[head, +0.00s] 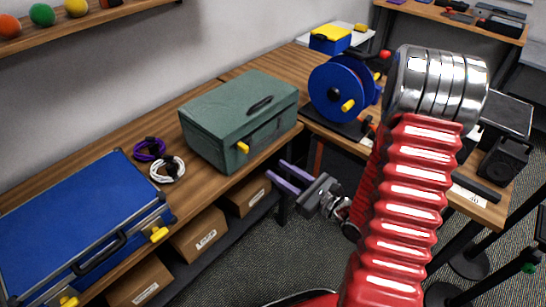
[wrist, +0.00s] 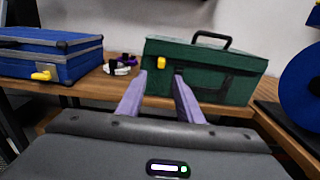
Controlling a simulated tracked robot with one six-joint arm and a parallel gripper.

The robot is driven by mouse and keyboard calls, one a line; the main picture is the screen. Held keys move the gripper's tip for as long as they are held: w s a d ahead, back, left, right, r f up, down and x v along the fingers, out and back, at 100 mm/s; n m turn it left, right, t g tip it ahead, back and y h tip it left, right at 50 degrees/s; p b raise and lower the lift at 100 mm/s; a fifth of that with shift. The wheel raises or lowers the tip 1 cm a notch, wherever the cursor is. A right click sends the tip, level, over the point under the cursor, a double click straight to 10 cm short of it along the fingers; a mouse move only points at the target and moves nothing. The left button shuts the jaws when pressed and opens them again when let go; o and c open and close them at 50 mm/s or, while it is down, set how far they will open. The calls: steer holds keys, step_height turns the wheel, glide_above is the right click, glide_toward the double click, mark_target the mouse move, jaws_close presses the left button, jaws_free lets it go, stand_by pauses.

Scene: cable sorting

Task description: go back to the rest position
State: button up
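My gripper (head: 287,179) is open and empty in the head view, with its two purple fingers apart. It hangs in front of the bench, to the right of the green case. The fingers also show in the wrist view (wrist: 160,95), with nothing between them. My red ribbed arm fills the right middle of the head view.
A green case (head: 238,112), a blue case (head: 75,225), a purple cable (head: 149,149) and a white cable (head: 168,169) lie on the wooden bench. A blue reel (head: 338,88) stands at the corner. Cardboard boxes (head: 200,236) sit on the shelf below. The floor before the bench is clear.

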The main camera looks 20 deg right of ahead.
steer(key=s+a+f+n+g, duration=0.1)
steer(key=s+a+n+g, duration=0.4)
steer(key=s+n+g, duration=0.35)
steer(key=s+a+f+n+g, duration=0.2)
steer(key=s+a+n+g, duration=0.2)
steer(key=s+n+g, duration=0.4)
steer(key=s+d+r+n+t+h, duration=0.2)
steer(key=d+r+n+h, duration=0.55)
steer(key=n, duration=0.25)
steer(key=a+r+n+t, duration=0.1)
steer(key=r+t, duration=0.1)
steer(key=r, duration=0.3)
steer(key=a+r+n+t+h, duration=0.1)
steer(key=a+r+n+t, duration=0.1)
steer(key=r, duration=0.4)
steer(key=shift+w+a, duration=0.15)
steer(key=shift+a, duration=0.1)
